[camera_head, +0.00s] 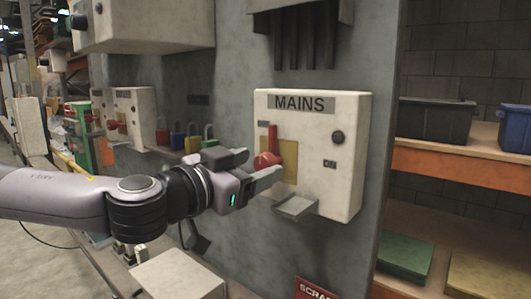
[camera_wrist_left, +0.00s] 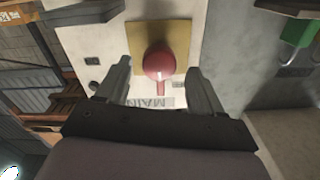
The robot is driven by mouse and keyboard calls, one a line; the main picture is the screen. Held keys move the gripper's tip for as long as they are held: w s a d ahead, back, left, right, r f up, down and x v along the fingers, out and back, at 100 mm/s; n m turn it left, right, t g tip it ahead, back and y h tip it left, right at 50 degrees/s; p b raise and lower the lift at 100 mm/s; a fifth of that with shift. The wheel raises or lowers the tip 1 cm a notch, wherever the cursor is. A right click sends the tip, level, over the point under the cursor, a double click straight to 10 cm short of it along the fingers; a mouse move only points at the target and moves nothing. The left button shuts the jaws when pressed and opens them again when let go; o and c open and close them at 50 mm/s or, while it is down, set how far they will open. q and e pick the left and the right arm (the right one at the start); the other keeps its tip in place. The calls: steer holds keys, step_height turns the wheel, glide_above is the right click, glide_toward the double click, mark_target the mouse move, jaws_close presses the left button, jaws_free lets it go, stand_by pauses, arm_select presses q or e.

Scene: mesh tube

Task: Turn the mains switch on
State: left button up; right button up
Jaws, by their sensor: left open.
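The mains switch is a red round knob (camera_head: 266,161) with a short red lever on a yellow plate (camera_head: 291,165). The plate is on the front of a pale box labelled MAINS (camera_head: 318,185). The lever points up toward the label. In the left wrist view, which is upside down, the knob (camera_wrist_left: 158,60) lies between the fingers, its lever pointing down to the label. My left gripper (camera_head: 256,166) is open in front of the knob, and its fingers hide part of the plate. I cannot tell whether it touches the knob. My right gripper is not in view.
A round black button (camera_head: 338,137) is on the box's right side. A metal ledge (camera_head: 296,206) juts out below the switch. Coloured padlocks (camera_head: 193,142) hang on the wall to the left. Shelves with bins (camera_head: 437,120) are at the right.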

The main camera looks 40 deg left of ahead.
mark_target(261, 164)
arm_select(q)
steer(key=shift+w+d, duration=0.2)
steer(key=shift+w, duration=1.45)
steer(key=c, duration=1)
